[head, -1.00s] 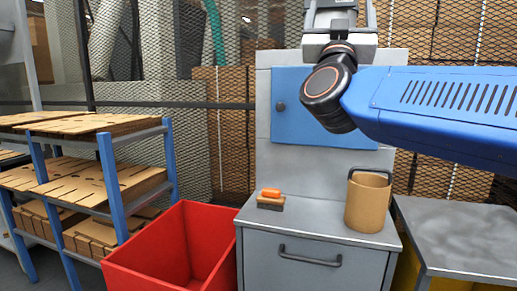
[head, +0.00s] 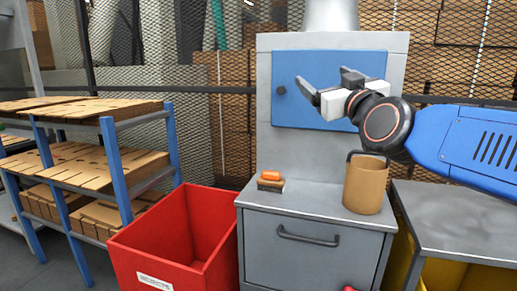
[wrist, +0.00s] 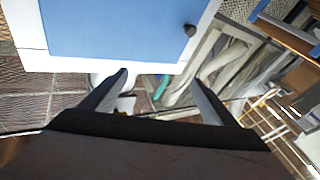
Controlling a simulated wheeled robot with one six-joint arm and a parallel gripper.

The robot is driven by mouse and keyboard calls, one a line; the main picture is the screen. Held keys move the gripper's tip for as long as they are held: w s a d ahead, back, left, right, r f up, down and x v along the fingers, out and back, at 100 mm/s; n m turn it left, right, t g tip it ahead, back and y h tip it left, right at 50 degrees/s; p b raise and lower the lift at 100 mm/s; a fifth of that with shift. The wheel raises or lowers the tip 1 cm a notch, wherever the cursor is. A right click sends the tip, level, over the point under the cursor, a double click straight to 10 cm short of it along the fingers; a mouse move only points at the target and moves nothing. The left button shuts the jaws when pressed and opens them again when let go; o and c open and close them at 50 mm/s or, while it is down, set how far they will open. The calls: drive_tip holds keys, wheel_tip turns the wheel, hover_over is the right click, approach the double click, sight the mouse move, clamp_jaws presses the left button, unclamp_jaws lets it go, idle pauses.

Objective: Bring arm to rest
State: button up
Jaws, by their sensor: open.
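My gripper (head: 322,82) is up in front of the blue door panel (head: 300,60) of the grey cabinet, pointing left. Its two dark fingers are spread apart with nothing between them. In the wrist view my gripper (wrist: 160,78) also shows both fingers apart and empty, with the blue panel (wrist: 115,25) beyond. My blue arm reaches in from the right edge of the head view, and its wrist joint is above the tan mug-like container.
The grey cabinet (head: 310,245) bears an orange-topped brush (head: 271,182) and the tan container (head: 365,188). A red bin (head: 170,260) stands left of it, then a blue-framed rack (head: 115,180) of boards. A grey table (head: 460,220) is at right.

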drive_tip(key=s+d+f+g, duration=0.2)
drive_tip(key=f+g, duration=0.1)
drive_tip(key=f, duration=0.5)
drive_tip(key=s+d+f+m+g+h, duration=0.1)
drive_tip(key=s+f+g, duration=0.15)
drive_tip(key=f, duration=0.55)
drive_tip(key=s+d+f+g, duration=0.2)
drive_tip(key=f, duration=0.6)
drive_tip(key=s+d+f+m+g+h, duration=0.1)
drive_tip(key=s+d+f+g, duration=0.3)
drive_tip(key=s+f, duration=0.5)
drive_tip(key=s+d+f+m+g+h, duration=0.2)
drive_tip(key=s+d+f+m+g, duration=0.1)
drive_tip(key=s+f, duration=0.6)
drive_tip(key=shift+s+d+f+g, duration=0.15)
drive_tip(key=shift+d+f+g, duration=0.5)
drive_tip(key=shift+f, duration=0.25)
